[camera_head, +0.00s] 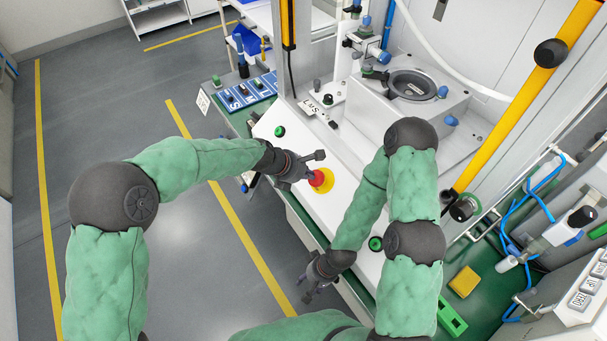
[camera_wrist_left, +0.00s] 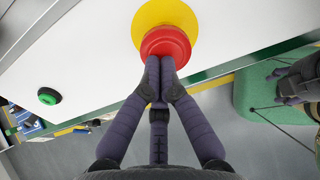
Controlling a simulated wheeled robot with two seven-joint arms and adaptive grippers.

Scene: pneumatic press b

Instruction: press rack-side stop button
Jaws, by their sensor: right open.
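The red stop button (camera_head: 322,181) with its yellow round base sits on the white sloped panel (camera_head: 340,205) of the press. In the left wrist view the red button (camera_wrist_left: 166,44) is straight ahead of my left gripper (camera_wrist_left: 160,66). Two of its fingertips are close together and overlap the button's near edge; contact and pressing cannot be told. In the head view my left gripper (camera_head: 312,167) is beside the button, with a gap between its visible fingers; it holds nothing. My right gripper (camera_head: 311,290) is open and empty, low in front of the panel.
Green buttons (camera_head: 280,131) (camera_head: 375,243) sit on the panel's two ends. The press fixture (camera_head: 412,86) stands behind. A yellow block (camera_head: 464,281) and blue hoses are at the right. The grey floor (camera_head: 200,240) at the left is open.

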